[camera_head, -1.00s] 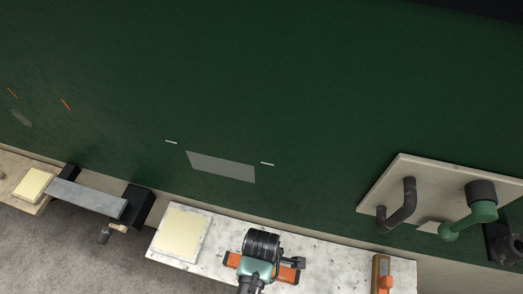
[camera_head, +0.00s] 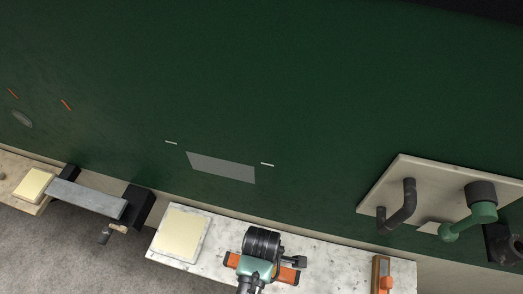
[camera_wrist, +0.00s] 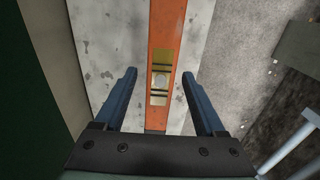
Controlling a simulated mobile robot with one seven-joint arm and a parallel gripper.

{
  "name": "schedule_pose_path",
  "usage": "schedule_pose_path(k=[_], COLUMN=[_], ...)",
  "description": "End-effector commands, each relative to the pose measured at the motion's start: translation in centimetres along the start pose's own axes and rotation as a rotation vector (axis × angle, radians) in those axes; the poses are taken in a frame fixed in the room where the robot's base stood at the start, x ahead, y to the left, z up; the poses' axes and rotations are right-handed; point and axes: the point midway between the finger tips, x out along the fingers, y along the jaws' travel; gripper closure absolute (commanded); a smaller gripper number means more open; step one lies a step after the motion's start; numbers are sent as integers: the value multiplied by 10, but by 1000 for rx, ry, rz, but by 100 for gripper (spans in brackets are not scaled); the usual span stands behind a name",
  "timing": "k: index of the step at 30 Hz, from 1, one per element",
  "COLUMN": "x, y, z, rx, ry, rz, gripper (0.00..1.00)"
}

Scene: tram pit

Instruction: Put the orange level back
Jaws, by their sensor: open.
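The orange level (camera_wrist: 164,35) lies flat on a white, stained shelf (camera_wrist: 100,50). In the wrist view it runs lengthwise between my fingers, with a vial window in its middle. My gripper (camera_wrist: 159,75) is open, one blue finger on each side of the level. I see no finger touching it, and I cannot tell the height gap. In the head view the level (camera_head: 288,274) shows on both sides of my wrist, which hides its middle.
A grey rectangle (camera_head: 221,167) between two white marks is on the dark green surface. A pale pad (camera_head: 181,234) lies on the shelf's left part. An orange-topped brown block (camera_head: 381,275) is at its right. A board with pipes (camera_head: 400,205) is at right, a vise-like clamp (camera_head: 90,197) at left.

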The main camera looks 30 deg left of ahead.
Motion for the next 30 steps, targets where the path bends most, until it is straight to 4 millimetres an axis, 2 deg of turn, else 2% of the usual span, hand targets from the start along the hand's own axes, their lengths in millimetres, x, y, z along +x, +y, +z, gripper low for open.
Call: schedule_pose_path(k=[9, 15, 21, 30], x=[-66, -96, -108, -108], y=[1, 0, 0, 0], z=[0, 0, 0, 0], rx=[-1, -1, -1, -1], ry=[0, 0, 0, 0], rz=[5, 2, 0, 0], gripper=[28, 28, 28, 28])
